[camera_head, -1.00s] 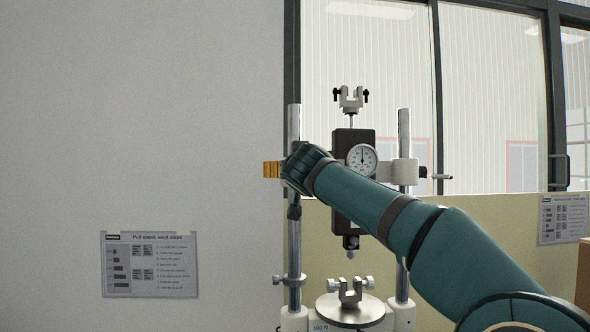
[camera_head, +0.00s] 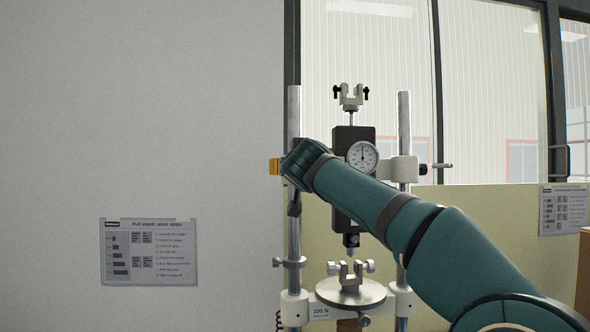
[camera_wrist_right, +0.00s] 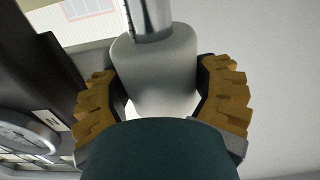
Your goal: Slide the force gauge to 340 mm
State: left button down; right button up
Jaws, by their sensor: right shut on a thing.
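The force gauge (camera_head: 343,204) has a black body with a round white dial (camera_head: 362,156) and hangs upright between two chrome posts of the test stand. A fork grip (camera_head: 351,96) tops it. Its lower tip is a little above the lower clamp (camera_head: 343,274) on the round plate. My right gripper (camera_wrist_right: 167,87) has yellow-padded fingers on both sides of a pale collar (camera_wrist_right: 160,68) around a chrome post, shut on it. In the head view my wrist covers this collar. No millimetre scale is readable. My left gripper is not in view.
A white side clamp with a lever (camera_head: 403,168) sits on the right post (camera_head: 404,120). A small clamp (camera_head: 289,262) is low on the left post. A work-steps sheet (camera_head: 148,252) hangs on the wall. My right forearm crosses in front of the stand.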

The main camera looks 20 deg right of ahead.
jog(key=o, duration=1.3)
jog(key=shift+r, duration=0.1)
jog(key=shift+s, duration=0.1)
jog(key=v, duration=1.2)
jog(key=shift+r, duration=0.1)
